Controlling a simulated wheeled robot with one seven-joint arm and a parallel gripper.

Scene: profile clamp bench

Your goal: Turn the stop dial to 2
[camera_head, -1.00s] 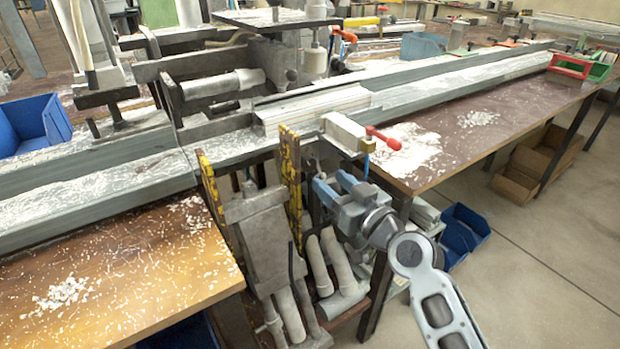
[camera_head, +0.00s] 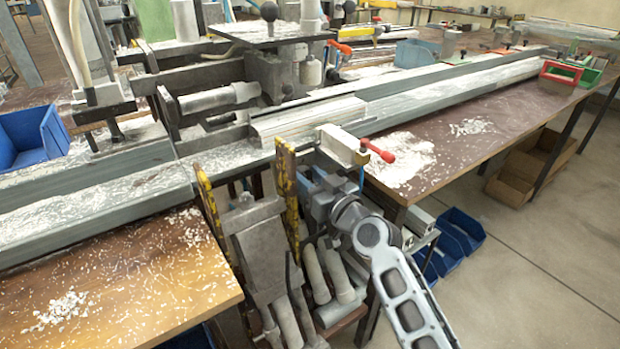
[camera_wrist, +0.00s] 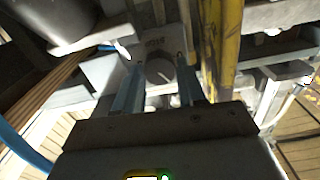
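My gripper (camera_wrist: 159,82) is open, one finger to the left of the dial and one to the right. I cannot tell whether either finger touches it. In the head view my gripper (camera_head: 308,186) is low at the bench front, beside a yellow-marked upright, and the dial is hidden there.
Yellow worn uprights (camera_head: 288,195) stand close to the left of my gripper, and one runs along the right in the wrist view (camera_wrist: 226,45). A clamp with a red handle (camera_head: 381,152) is above right. Pale tubes (camera_head: 317,274) hang below.

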